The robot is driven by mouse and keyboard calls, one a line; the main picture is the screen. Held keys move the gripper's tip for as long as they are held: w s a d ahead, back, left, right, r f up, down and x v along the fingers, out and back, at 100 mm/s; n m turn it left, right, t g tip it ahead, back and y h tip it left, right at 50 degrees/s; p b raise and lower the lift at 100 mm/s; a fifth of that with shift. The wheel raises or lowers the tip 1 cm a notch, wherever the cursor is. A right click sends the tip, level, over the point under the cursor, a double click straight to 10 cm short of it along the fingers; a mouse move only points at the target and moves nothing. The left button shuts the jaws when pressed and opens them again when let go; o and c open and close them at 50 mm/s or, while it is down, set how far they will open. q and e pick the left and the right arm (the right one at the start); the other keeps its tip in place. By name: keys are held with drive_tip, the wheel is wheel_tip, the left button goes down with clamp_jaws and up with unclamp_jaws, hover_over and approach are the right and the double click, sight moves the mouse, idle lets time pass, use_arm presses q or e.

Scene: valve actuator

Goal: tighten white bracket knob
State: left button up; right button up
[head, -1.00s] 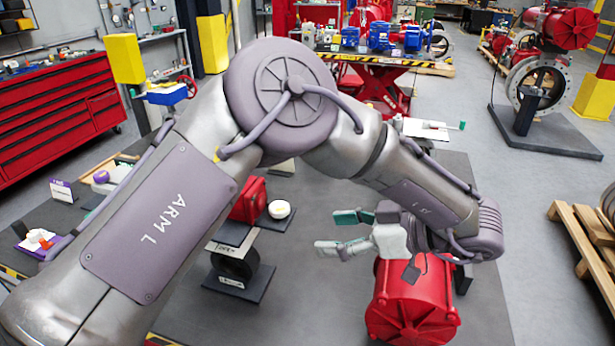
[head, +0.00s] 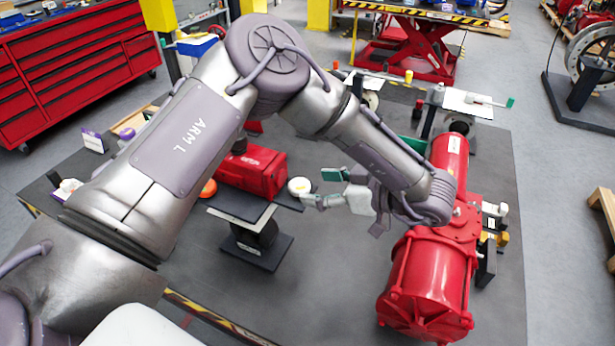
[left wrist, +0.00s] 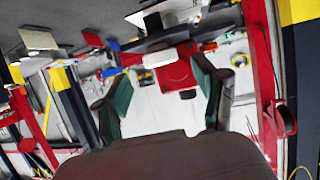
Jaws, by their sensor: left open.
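A round white knob (head: 299,187) stands at the right end of a dark plate, beside a red box (head: 252,172). I cannot tell for sure that it is the bracket knob; small white fittings (head: 495,211) also sit beside the red actuator (head: 428,278). My left gripper (head: 325,187) is open, its green-padded fingers pointing left just right of the round knob in the head view, with nothing visible between them. In the left wrist view the open fingers (left wrist: 162,88) frame a red block (left wrist: 172,76) with a white part (left wrist: 159,58) across it. My right gripper is not seen.
The dark plate rests on a black stand (head: 250,250). A bracket with a white top (head: 466,103) and green handle is at the back right. A red tool cabinet (head: 75,65) is at the far left. Open floor mat lies between stand and actuator.

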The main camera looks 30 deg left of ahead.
sight(304, 186)
use_arm(q)
drive_tip(key=shift+p+x, duration=0.3)
drive_tip(key=shift+x, duration=0.9)
drive_tip(key=shift+s+a+f, duration=0.1)
drive_tip(key=shift+a+f, duration=0.1)
drive_tip(key=shift+a, duration=0.3)
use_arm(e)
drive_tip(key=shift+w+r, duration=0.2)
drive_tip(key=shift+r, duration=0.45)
use_arm(q)
drive_tip(key=c, duration=1.1)
drive_tip(key=shift+c, duration=0.2)
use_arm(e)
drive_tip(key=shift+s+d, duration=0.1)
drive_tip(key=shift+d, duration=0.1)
